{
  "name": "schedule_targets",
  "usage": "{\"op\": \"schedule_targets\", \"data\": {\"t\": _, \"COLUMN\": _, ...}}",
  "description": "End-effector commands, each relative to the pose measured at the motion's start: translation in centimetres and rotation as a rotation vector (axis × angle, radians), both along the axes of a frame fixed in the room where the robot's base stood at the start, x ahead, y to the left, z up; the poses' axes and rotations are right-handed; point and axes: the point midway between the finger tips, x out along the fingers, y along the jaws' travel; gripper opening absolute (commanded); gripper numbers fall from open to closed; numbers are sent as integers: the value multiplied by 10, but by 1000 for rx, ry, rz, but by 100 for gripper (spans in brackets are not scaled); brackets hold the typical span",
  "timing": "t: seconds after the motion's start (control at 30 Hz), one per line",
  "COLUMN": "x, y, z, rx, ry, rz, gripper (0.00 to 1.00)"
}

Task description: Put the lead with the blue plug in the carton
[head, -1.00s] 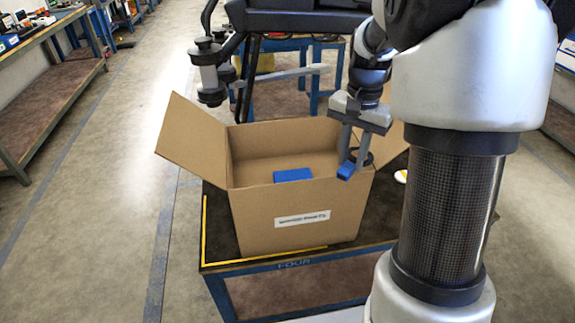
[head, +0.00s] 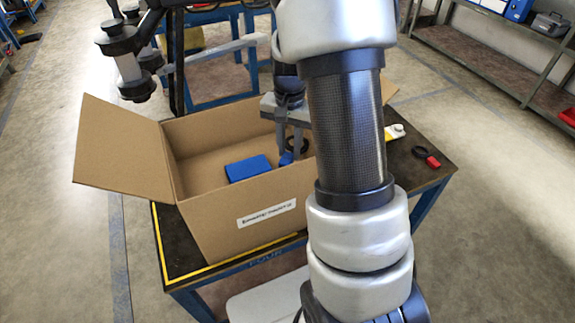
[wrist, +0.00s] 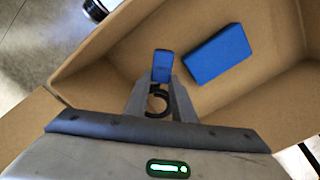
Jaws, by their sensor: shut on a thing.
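My gripper (head: 288,150) is shut on the lead with the blue plug (head: 286,159), over the right part of the open carton (head: 225,240). In the wrist view the blue plug (wrist: 162,66) sticks out past the fingertips (wrist: 160,88), and the black coiled cable (wrist: 157,101) shows between the fingers. The plug is over the carton's inside; how far it is above the floor of the carton I cannot tell. A blue box (head: 248,168) lies inside the carton, and it also shows in the wrist view (wrist: 217,54), right of the plug and apart from it.
The carton stands on a dark table (head: 420,180) with its left flap (head: 118,150) spread outward. A lead with a red plug (head: 432,161) and a yellow and white item (head: 394,132) lie right of the carton. My arm hides the carton's right side.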

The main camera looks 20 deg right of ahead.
Motion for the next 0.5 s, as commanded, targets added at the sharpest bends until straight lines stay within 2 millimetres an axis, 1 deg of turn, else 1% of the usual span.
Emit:
{"op": "schedule_targets", "data": {"t": 0.03, "x": 0, "y": 0, "z": -8, "rx": 1, "ry": 2, "rz": -1, "gripper": 0}}
{"op": "schedule_targets", "data": {"t": 0.27, "x": 0, "y": 0, "z": -24, "rx": 1, "ry": 1, "rz": -2, "gripper": 0}}
{"op": "schedule_targets", "data": {"t": 0.5, "x": -1, "y": 0, "z": -59, "rx": 1, "ry": 2, "rz": -1, "gripper": 0}}
